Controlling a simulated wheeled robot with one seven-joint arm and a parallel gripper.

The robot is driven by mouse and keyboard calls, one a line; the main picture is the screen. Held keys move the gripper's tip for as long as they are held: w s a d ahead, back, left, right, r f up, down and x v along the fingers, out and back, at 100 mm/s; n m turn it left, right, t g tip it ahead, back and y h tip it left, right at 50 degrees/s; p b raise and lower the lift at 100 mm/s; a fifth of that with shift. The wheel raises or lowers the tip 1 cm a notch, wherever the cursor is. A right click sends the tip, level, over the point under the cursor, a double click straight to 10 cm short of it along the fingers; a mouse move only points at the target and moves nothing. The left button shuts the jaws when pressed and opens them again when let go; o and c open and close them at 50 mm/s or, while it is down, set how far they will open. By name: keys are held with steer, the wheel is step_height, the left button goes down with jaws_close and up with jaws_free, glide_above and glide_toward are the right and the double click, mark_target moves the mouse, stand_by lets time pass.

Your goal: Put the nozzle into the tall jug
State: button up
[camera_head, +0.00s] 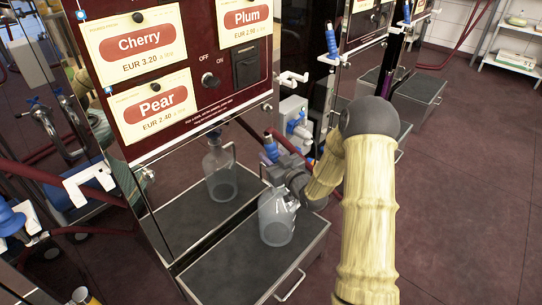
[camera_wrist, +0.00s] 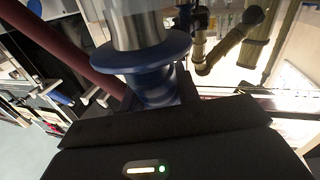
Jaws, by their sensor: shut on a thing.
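The tall jug (camera_head: 276,222) is clear, with a handle at its right. It stands upright on the grey tray of the pump in the head view. My gripper (camera_head: 274,166) is just above the jug's mouth. It is shut on the blue nozzle (camera_head: 270,150), whose blue part shows above the fingers. In the wrist view the nozzle's blue collar and metal part (camera_wrist: 150,60) rise close in front of the camera. The nozzle's lower end is hidden, so I cannot tell whether it is inside the jug's mouth.
The grey tray (camera_head: 215,272) has free room in front and left of the jug. The glossy pump panel behind it mirrors the jug. A red pump panel (camera_head: 200,110) carries Cherry, Plum and Pear labels and a switch. White hooks (camera_head: 88,183) stick out at the left. Another pump stands behind right.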

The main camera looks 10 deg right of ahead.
steer(key=shift+f+b, duration=0.55)
steer(key=shift+f, duration=0.2)
steer(key=o, duration=1.2)
steer(key=p+v, duration=0.2)
steer(key=v, duration=1.5)
steer(key=shift+s, duration=0.25)
